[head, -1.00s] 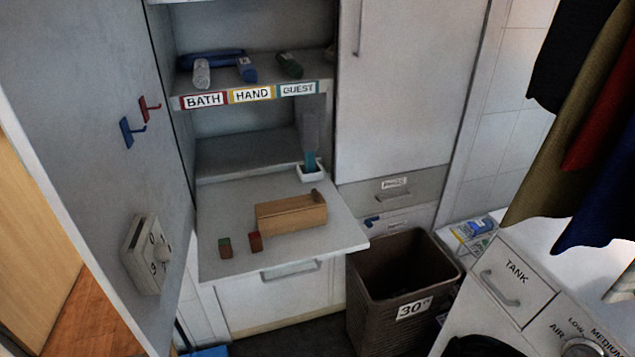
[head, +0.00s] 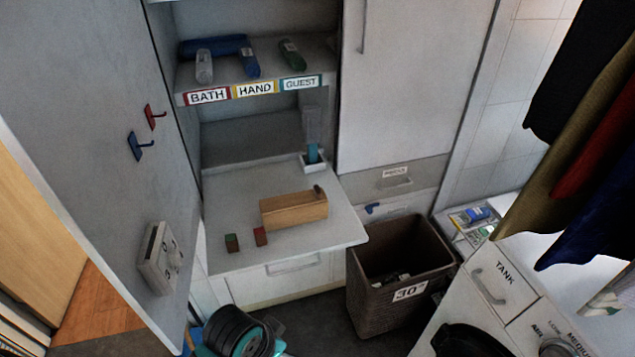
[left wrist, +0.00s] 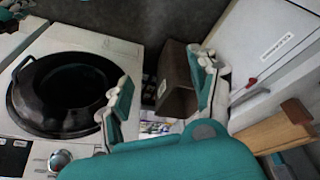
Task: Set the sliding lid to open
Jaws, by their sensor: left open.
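A wooden box (head: 294,212) with a sliding lid lies on the pale pull-out shelf in the head view. A small dark brown knob (head: 319,190) stands at its right end. In the left wrist view part of the box (left wrist: 268,134) shows at the right edge, with the dark brown knob (left wrist: 296,110) at its end. I cannot tell how far the lid is slid. My left gripper (left wrist: 163,88) is open and empty, apart from the box. In the head view only part of my left arm shows at the bottom.
A brown basket (head: 400,300) is on the floor to the right, beside a white washer (head: 500,300). An open door is at left.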

